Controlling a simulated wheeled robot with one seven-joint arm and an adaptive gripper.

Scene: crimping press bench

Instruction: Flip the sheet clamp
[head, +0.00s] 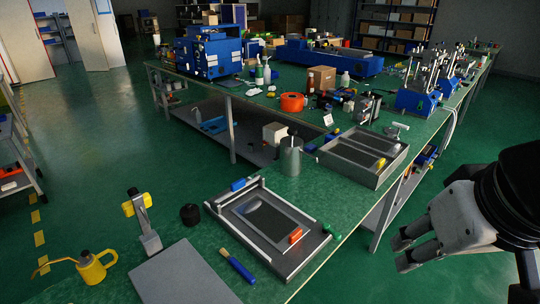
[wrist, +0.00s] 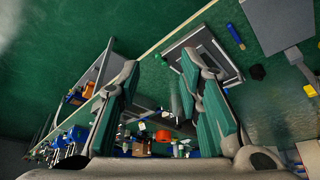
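A flat grey metal frame plate (head: 262,222) lies on the near part of the green bench, with a dark recessed panel in its middle. It bears a blue block (head: 238,184) at its back left corner, a red-orange handle (head: 295,236) at its front right and a green knob (head: 327,229) at its right corner. I cannot tell which of these parts is the sheet clamp. The plate also shows in the wrist view (wrist: 222,66). My gripper (head: 402,252) is open and empty, beyond the bench's right edge and apart from the plate. Its two fingers show wide apart in the wrist view (wrist: 160,68).
A second metal tray (head: 348,170) with a yellow part stands behind the plate. A grey canister (head: 290,160), a black knob (head: 190,214), a blue-handled tool (head: 238,267) and a yellow oil can (head: 92,268) stand or lie around. Open floor lies right of the bench.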

